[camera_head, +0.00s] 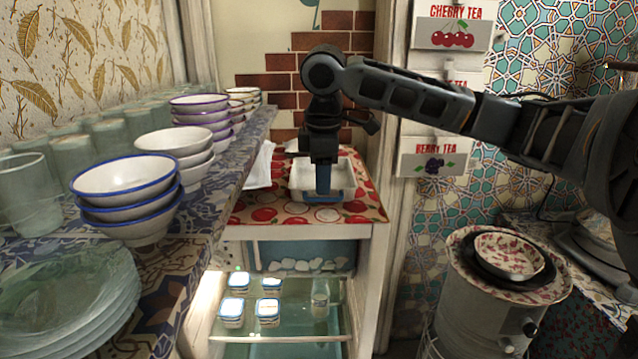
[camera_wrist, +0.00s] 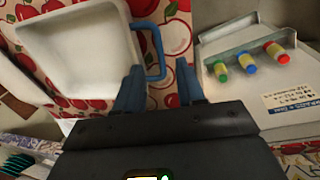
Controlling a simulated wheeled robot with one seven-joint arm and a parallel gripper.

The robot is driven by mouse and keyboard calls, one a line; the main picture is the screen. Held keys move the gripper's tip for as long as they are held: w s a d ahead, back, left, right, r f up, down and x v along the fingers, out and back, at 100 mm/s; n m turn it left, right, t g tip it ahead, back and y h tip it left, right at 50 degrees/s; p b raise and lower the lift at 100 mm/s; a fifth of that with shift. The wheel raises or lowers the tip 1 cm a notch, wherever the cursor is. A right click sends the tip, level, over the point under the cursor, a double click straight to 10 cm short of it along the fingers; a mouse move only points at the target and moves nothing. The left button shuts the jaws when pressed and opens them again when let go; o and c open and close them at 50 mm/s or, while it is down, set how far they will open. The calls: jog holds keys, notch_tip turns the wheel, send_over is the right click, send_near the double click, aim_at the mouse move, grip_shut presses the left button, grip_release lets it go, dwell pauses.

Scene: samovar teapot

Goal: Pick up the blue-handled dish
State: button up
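The blue-handled dish (camera_head: 303,175) is a white rectangular dish on the counter, partly hidden behind my gripper (camera_head: 323,180) in the head view. In the wrist view, the dish (camera_wrist: 75,45) fills the upper left, with its blue loop handle (camera_wrist: 162,50) on its right side. My gripper (camera_wrist: 158,72) is open, its two blue fingers apart. The handle lies just ahead of and between the fingertips in the wrist view. I cannot tell how high the tips are above it. Nothing is held.
The dish rests on a red apple-patterned cloth (camera_head: 370,207). A shelf at left holds stacked bowls (camera_head: 125,190), plates (camera_head: 70,295) and glasses. A fridge compartment below holds several containers (camera_head: 232,308). A samovar (camera_head: 480,310) stands at right.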

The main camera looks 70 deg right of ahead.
aim_at(325, 198)
jog(key=f, duration=0.2)
jog(key=d+f, duration=0.1)
jog(key=f, duration=0.1)
jog(key=shift+f+p, duration=0.35)
jog(key=shift+f, duration=0.05)
jog(key=shift+c, duration=0.3)
grip_shut()
